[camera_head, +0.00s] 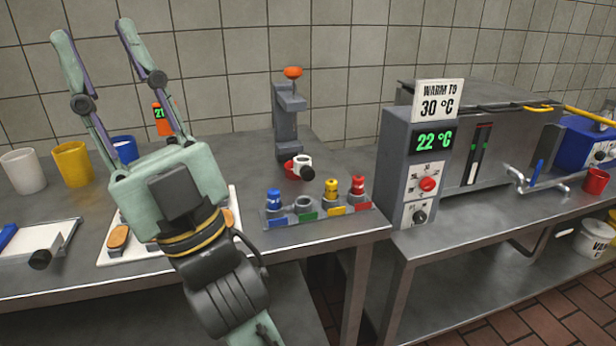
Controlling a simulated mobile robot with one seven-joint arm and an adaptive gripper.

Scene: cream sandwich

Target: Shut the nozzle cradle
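A grey upright press (286,125) with an orange knob (293,72) stands on the steel table. At its lower front is a white ring-shaped part with a black end (304,166), beside a red part (290,171). This looks like the nozzle cradle; I cannot tell how far open it is. In front, a rack (318,216) holds a blue nozzle (273,199), a yellow nozzle (331,189) and a red nozzle (358,186), with a grey socket among them. My gripper (92,32) is raised left of the press, fingers apart and empty.
A white tray (231,205) with tan biscuits lies partly behind my gripper. White (24,170), yellow (72,163) and blue (125,148) cups stand left. A grey machine (412,165) reading 22 °C stands right. Bare table lies between tray and rack.

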